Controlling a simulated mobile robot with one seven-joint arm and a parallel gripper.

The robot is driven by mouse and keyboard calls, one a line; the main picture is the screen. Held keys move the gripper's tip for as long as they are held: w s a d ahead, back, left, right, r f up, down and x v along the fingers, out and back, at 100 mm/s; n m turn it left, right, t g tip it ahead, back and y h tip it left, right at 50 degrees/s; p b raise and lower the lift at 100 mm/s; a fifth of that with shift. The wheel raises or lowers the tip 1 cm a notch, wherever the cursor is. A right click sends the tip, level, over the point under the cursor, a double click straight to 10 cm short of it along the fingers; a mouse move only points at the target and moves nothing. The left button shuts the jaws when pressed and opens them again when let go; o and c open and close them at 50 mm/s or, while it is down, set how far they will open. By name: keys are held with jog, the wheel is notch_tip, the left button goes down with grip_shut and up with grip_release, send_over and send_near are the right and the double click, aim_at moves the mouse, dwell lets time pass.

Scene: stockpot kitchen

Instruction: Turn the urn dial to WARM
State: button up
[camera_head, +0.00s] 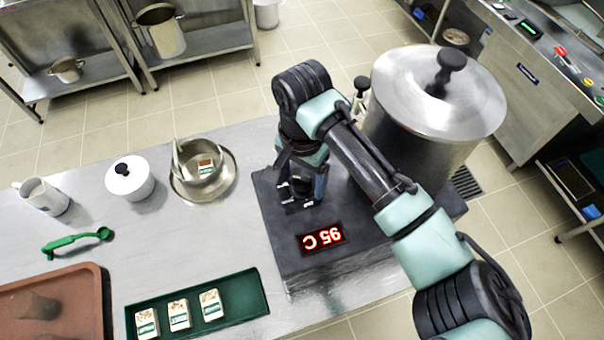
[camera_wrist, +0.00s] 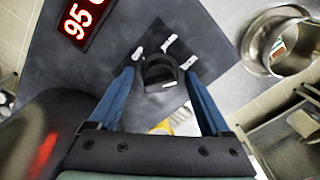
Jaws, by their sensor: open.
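The urn (camera_head: 405,150) is a large steel pot with a black-knobbed lid, standing on a dark grey base (camera_head: 290,255). A red display (camera_head: 321,238) on the base reads 95 C; it also shows in the wrist view (camera_wrist: 84,18). The dial (camera_wrist: 160,70) is a round black knob on a black plate with several small white labels, too small to read. A pale mark shows on the knob's near edge. My gripper (camera_head: 304,190) points down over the dial and mostly hides it in the head view. In the wrist view its blue fingers (camera_wrist: 158,78) are open, one on each side of the knob; contact cannot be told.
Left of the base stand a steel bowl (camera_head: 225,180) holding a small labelled block, a white lidded pot (camera_head: 129,180) and a mug (camera_head: 42,197).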

grip_shut()
dwell(0.3)
jog(key=p, duration=0.2)
jog(key=shift+s+a+r+n+p, duration=0.1)
jog(key=shift+r+n+p, duration=0.15)
jog(key=shift+n+p, duration=0.15)
jog(key=shift+p, duration=0.45)
jog(key=shift+n+p, duration=1.1)
jog(key=shift+p, duration=0.15)
jog(key=n+p, duration=0.2)
jog(key=n, duration=0.2)
jog(key=shift+f, duration=0.15)
jog(key=n+p, duration=0.1)
jog(key=n, duration=0.3)
jog(key=shift+w+n, duration=0.2)
jog(key=shift+n, duration=0.3)
